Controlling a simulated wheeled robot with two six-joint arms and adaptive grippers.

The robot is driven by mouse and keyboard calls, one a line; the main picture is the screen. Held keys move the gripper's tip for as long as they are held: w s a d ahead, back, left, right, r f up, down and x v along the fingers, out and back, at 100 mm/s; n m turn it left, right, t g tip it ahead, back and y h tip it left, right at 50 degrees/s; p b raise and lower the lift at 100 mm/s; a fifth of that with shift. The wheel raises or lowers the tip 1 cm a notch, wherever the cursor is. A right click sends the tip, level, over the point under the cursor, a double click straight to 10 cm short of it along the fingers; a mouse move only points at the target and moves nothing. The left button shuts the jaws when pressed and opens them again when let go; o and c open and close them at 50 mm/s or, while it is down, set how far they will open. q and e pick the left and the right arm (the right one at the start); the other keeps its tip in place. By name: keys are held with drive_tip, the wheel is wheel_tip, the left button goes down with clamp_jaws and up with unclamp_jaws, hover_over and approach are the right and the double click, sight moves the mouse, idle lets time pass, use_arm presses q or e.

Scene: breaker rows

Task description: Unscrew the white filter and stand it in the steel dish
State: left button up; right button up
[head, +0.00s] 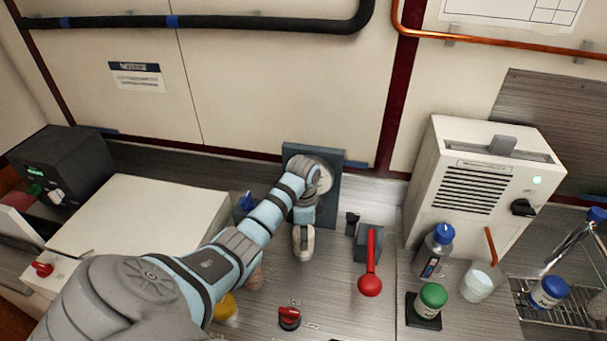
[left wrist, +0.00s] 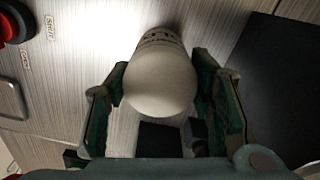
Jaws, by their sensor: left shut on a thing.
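The white filter (left wrist: 162,82) is rounded and pale, with dark print near its far end. In the left wrist view it sits between the two green-lined fingers of my left gripper (left wrist: 165,95), which is shut on it. In the head view the gripper (head: 303,216) points down in front of the dark wall plate (head: 328,212), with the white filter (head: 303,243) at its fingers, above the counter. I cannot tell whether the filter is still joined to anything. I cannot make out the steel dish; my left arm hides part of the counter. My right gripper is out of view.
A red lever (head: 370,272) and a red knob (head: 289,317) stand on the counter nearby. To the right are a blue-capped bottle (head: 432,258), a green-capped jar (head: 430,300), a pale cup (head: 477,286) and a wire rack (head: 568,310). A white vented unit (head: 470,185) stands behind.

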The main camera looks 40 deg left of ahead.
use_arm(q)
drive_tip(key=shift+r, duration=0.1)
drive_tip(key=shift+r, duration=2.4)
